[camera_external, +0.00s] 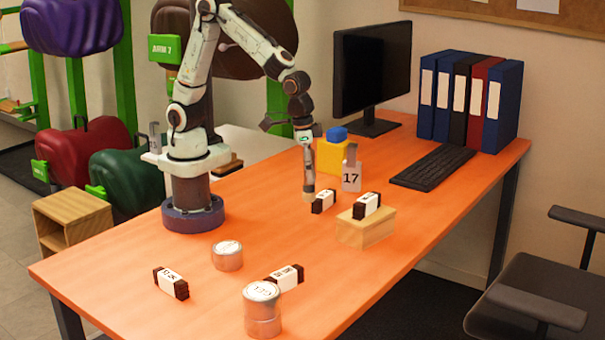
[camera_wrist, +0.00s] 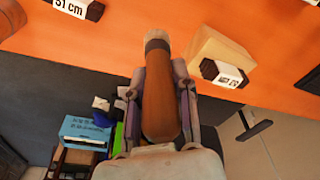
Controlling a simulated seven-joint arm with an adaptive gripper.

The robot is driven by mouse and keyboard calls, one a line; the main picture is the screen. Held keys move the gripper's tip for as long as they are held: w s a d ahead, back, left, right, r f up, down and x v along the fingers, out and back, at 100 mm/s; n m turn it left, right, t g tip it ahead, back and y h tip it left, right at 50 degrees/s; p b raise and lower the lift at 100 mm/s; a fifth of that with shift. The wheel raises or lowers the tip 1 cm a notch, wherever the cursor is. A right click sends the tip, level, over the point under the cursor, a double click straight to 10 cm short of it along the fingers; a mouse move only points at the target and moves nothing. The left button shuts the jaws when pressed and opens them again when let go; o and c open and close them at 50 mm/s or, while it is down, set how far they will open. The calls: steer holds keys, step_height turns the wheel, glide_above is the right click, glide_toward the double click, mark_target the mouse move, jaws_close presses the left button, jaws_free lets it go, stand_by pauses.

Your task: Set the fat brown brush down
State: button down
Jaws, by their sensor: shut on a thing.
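The fat brown brush (camera_wrist: 160,98) is held in my gripper (camera_wrist: 160,84), with a finger on each side of it. In the wrist view its brown handle lies toward the palm and its grey-pale end points away. In the external view the brush (camera_external: 308,180) hangs roughly upright below my gripper (camera_external: 306,152), above the orange table (camera_external: 400,220). Its lower end is close to the tabletop, behind and left of a dark block with a white label (camera_external: 323,201). I cannot tell whether that end touches the table.
A wooden block (camera_external: 365,230) carries another labelled dark block (camera_external: 367,206). Tins (camera_external: 227,257) (camera_external: 263,318) and labelled blocks (camera_external: 171,283) (camera_external: 286,278) stand nearer the front. The table's left middle is clear.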

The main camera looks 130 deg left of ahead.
steer(key=w+a+n, duration=0.2)
steer(key=a+n, duration=0.1)
steer(key=a, duration=1.1)
steer(key=s+a+f+n, duration=0.1)
steer(key=s+a+n, duration=0.4)
steer(key=a, duration=0.7)
steer(key=shift+m+g+y, duration=0.4)
steer(key=shift+m, duration=0.3)
steer(key=shift+w+a+f, duration=1.4)
steer(key=shift+a+f, duration=0.3)
steer(key=shift+f, duration=0.5)
steer(key=shift+w+a+f, duration=1.45)
steer(key=shift+a+f, duration=0.2)
steer(key=shift+f, duration=0.6)
steer(key=shift+w+a+f, duration=1.4)
steer(key=shift+a+f, duration=0.3)
steer(key=shift+f, duration=0.5)
steer(key=shift+f, duration=0.1)
steer(key=c, duration=0.9)
jaws_free()
